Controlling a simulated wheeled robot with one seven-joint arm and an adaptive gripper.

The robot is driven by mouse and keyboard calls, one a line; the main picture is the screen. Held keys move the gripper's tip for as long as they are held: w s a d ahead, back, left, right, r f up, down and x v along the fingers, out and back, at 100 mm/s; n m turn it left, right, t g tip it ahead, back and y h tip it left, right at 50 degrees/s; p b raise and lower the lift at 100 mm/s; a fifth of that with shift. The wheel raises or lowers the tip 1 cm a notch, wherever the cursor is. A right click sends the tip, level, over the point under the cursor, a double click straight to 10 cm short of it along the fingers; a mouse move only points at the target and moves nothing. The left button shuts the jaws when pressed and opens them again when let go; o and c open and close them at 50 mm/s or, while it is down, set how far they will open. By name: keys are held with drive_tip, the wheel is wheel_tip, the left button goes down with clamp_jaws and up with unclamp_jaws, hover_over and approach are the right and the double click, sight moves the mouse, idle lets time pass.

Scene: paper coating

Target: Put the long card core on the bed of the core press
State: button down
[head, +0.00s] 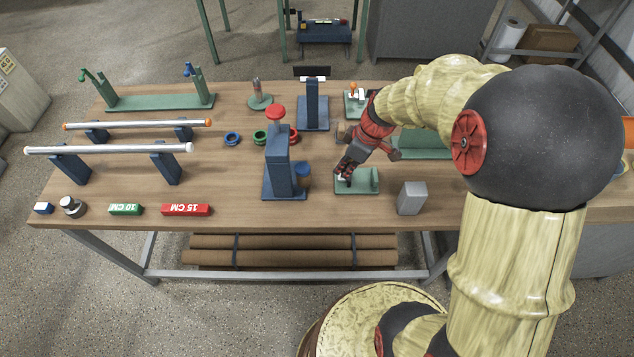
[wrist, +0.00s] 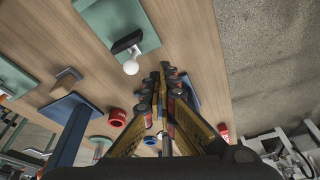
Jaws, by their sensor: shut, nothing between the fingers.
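My gripper (head: 345,173) is shut with nothing between its fingers, above a small green fixture (head: 370,187). In the wrist view its fingers (wrist: 166,75) come together near a blue part. A blue press-like stand with a red knob (head: 277,150) is left of it; I take this as the core press, but its bed is not clear. I cannot pick out the long card core with certainty. Long brown card tubes (head: 290,257) lie on the shelf under the table, and a small brownish cylinder (head: 256,86) stands on a round green base.
Two bars (head: 110,149) rest on blue stands at left. Red and green length blocks (head: 186,210), coloured rings (head: 232,138) and a grey block (head: 412,198) are on the table (head: 235,185). A tall blue stand (head: 313,106) is behind. The front middle is clear.

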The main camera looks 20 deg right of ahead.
sight(299, 172)
drive_tip(key=b+x, duration=0.2)
drive_tip(key=x, duration=0.8)
drive_tip(key=shift+a+f, duration=0.1)
drive_tip(key=shift+f, duration=0.15)
drive_tip(key=shift+w+a+r, duration=0.15)
drive_tip(key=shift+w+a, duration=0.25)
drive_tip(key=shift+a, duration=0.05)
drive_tip(key=shift+w+a+r, duration=0.15)
drive_tip(key=shift+w+a, duration=0.25)
drive_tip(key=shift+a, duration=0.1)
drive_tip(key=shift+w+a, duration=0.45)
drive_tip(key=shift+a, duration=0.05)
drive_tip(key=w+a+b, duration=0.1)
drive_tip(key=w+a, duration=0.3)
drive_tip(key=a, duration=0.1)
drive_tip(key=shift+w+a, duration=0.2)
drive_tip(key=shift+w, duration=0.2)
